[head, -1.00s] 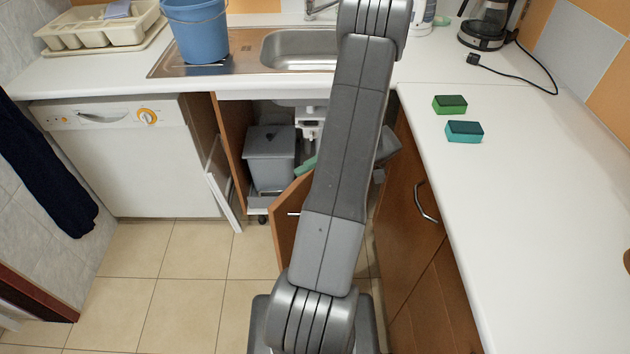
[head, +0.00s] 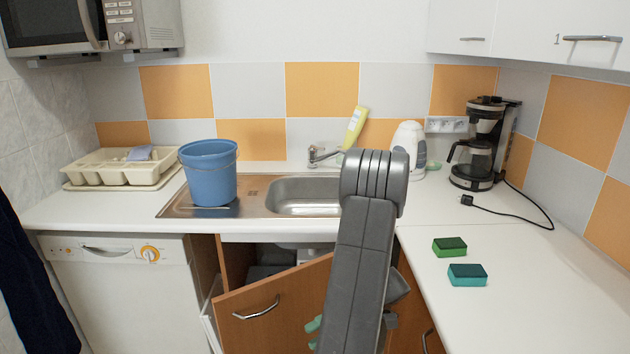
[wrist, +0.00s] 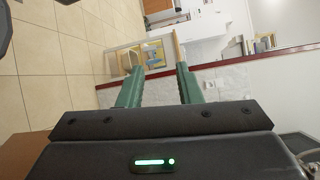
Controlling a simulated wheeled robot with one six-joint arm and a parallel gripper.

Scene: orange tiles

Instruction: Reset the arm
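In the head view only small green parts of the gripper (head: 313,326) show beside the arm, in front of the cabinet door. The wooden cabinet door (head: 290,290) under the sink stands partly open. I cannot tell whether the gripper touches it.
A blue bucket (head: 208,175) stands on the sink's drainboard. Two sponges, green (head: 450,247) and teal (head: 467,275), lie on the right counter (head: 540,300). A coffee maker (head: 480,145) stands in the corner. A dishwasher (head: 125,290) is at left. The wrist view shows open tiled floor (wrist: 50,60).

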